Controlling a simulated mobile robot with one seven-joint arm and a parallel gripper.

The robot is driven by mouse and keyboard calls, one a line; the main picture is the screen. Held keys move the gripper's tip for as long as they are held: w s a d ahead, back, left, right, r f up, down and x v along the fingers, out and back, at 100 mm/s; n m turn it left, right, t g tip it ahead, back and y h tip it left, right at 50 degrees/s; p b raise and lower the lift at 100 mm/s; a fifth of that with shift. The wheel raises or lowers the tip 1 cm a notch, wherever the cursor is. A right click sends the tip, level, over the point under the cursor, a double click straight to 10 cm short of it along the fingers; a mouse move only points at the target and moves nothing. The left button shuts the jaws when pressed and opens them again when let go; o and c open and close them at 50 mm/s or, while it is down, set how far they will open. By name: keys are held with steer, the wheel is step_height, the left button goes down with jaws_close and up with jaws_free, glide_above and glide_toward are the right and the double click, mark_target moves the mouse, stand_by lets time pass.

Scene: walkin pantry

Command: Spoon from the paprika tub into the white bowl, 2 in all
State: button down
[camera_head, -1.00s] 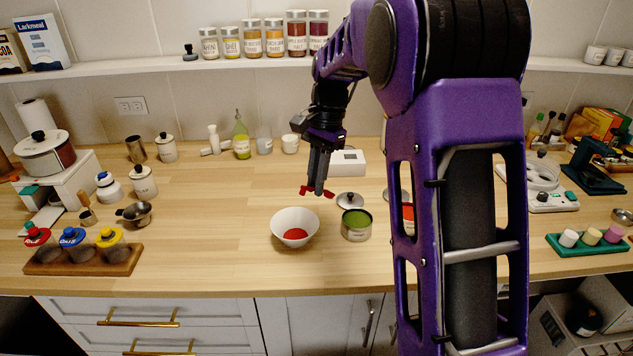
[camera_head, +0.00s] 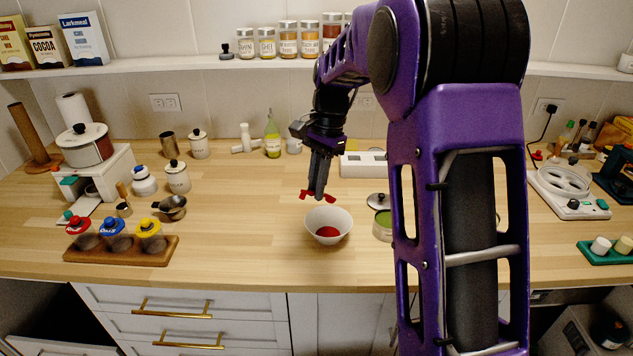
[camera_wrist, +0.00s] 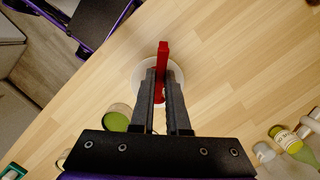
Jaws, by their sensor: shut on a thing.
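My gripper (camera_head: 318,193) is shut on a red spoon (camera_head: 306,196), pointing down just above and behind the white bowl (camera_head: 313,220). In the wrist view, the spoon's red end (camera_wrist: 163,50) sticks out past the fingers, over the bowl (camera_wrist: 145,74). Whether the spoon carries powder is too small to tell. Red powder (camera_head: 327,232) lies in the bottom of the bowl. A tub with green contents (camera_head: 383,222) stands right of the bowl, partly behind my arm. No paprika tub can be made out; my arm hides that part of the counter.
A lidded jar rack (camera_head: 120,252) and a small metal pan (camera_head: 172,208) stand to the left. A white box-shaped device (camera_head: 362,165) is behind the bowl. A green bottle (camera_head: 272,140) stands near the wall.

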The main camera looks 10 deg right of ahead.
steer(key=shift+d+b+x, duration=0.1)
steer(key=shift+b+x, duration=0.5)
steer(key=shift+x, duration=0.1)
steer(key=shift+d+b+x, duration=0.15)
steer(key=shift+b+x, duration=0.4)
steer(key=shift+x, duration=0.15)
steer(key=shift+w+d+r+p, duration=0.1)
steer(key=shift+w+r+p, duration=0.15)
steer(key=shift+p, duration=0.45)
steer(key=shift+w+d+r+g+y+p, duration=0.1)
steer(key=shift+d+g+y+p, duration=0.15)
steer(key=shift+y+p, duration=0.2)
steer(key=shift+w+d+g+y, duration=0.4)
steer(key=shift+d+g+y, duration=0.15)
steer(key=shift+y, duration=0.2)
steer(key=shift+w+d+r+g+y, duration=0.2)
steer(key=shift+w+d+g+y, duration=0.3)
steer(key=shift+y, duration=0.45)
steer(key=shift+w+d+r+g+y, duration=0.15)
steer(key=shift+w+d+g+y, duration=0.1)
steer(key=shift+d+g+y, duration=0.55)
steer(key=shift+a, duration=0.25)
